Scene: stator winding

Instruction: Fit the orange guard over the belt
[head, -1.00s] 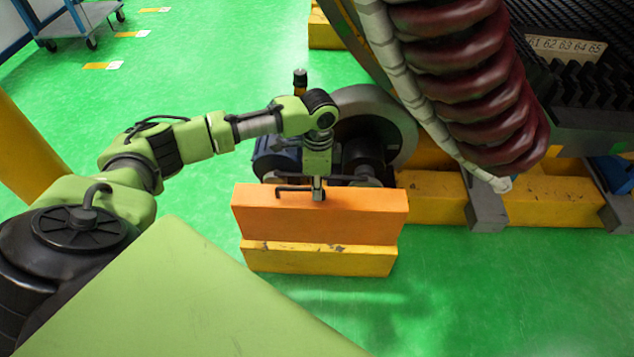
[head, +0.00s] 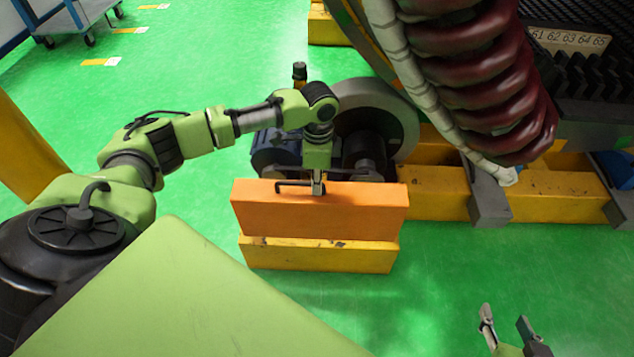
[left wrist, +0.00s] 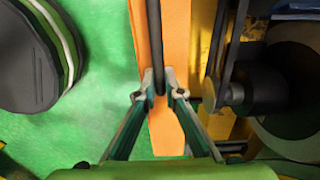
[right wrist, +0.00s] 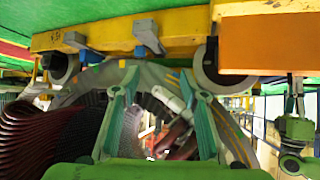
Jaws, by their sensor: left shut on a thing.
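The orange guard (head: 320,215) stands upright in front of the motor and pulleys, just above and behind the front yellow beam (head: 318,256). My left gripper (head: 318,189) is shut on the black handle (head: 290,184) on top of the guard. In the left wrist view the fingers (left wrist: 161,92) close around the dark handle bar, with the guard (left wrist: 168,130) below. A dark strip that looks like the belt (left wrist: 222,50) runs beside the guard near a pulley (left wrist: 235,94). My right gripper (head: 507,328) is open and empty at the lower right. The guard also shows in the right wrist view (right wrist: 278,45).
The dark blue motor (head: 276,150) and large grey wheel (head: 396,112) stand behind the guard. Dark red coils (head: 490,80) hang at the upper right. Yellow base beams (head: 440,195) with grey feet run to the right. Green floor is clear in front.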

